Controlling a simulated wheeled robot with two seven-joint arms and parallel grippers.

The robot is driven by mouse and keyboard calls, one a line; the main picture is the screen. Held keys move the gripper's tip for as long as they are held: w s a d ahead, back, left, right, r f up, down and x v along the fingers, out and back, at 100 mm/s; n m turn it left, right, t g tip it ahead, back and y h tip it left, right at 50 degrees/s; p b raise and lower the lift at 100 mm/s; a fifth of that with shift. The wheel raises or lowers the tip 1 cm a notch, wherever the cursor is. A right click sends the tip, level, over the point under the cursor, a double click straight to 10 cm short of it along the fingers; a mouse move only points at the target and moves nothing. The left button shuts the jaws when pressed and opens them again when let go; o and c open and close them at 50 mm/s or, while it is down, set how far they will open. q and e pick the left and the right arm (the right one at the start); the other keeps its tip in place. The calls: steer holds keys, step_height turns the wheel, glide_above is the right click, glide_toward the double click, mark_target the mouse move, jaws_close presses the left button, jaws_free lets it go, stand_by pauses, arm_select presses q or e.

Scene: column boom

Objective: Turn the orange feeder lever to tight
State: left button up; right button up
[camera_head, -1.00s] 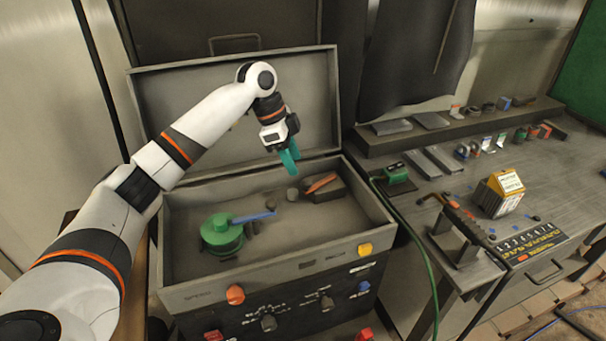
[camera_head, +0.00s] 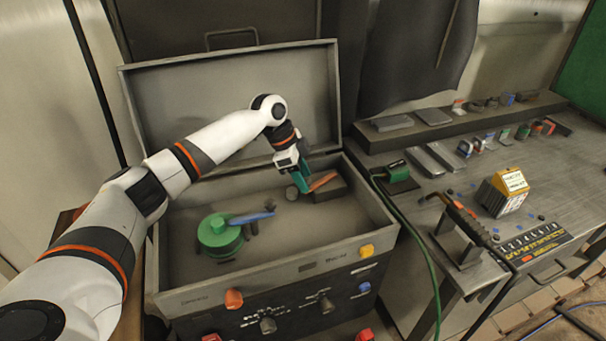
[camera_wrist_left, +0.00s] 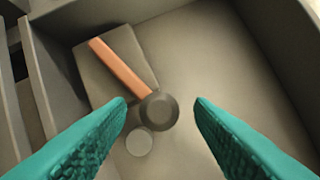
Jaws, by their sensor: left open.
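The orange feeder lever (camera_head: 324,181) lies on a dark block inside the open grey case, at the case's back right. In the left wrist view the lever (camera_wrist_left: 118,68) runs from upper left to a round dark knob (camera_wrist_left: 159,110) at its lower right end. My left gripper (camera_head: 304,188) is in the case, close to the lever's left end. In the wrist view its teal fingers (camera_wrist_left: 161,103) are open, with the knob between and beyond them. I cannot tell whether they touch it. No tight marking can be read. My right gripper is not in view.
A green spool (camera_head: 219,236) with a blue arm (camera_head: 252,217) sits at the case's left. A short grey cylinder (camera_wrist_left: 139,142) stands beside the knob. The case walls (camera_head: 384,216) rise around the lever. A workbench (camera_head: 450,185) with small items stands at the right.

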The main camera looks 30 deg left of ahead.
arm_select(q)
steer(key=shift+f, duration=0.25)
jaws_close()
steer(key=shift+d+r, duration=0.1)
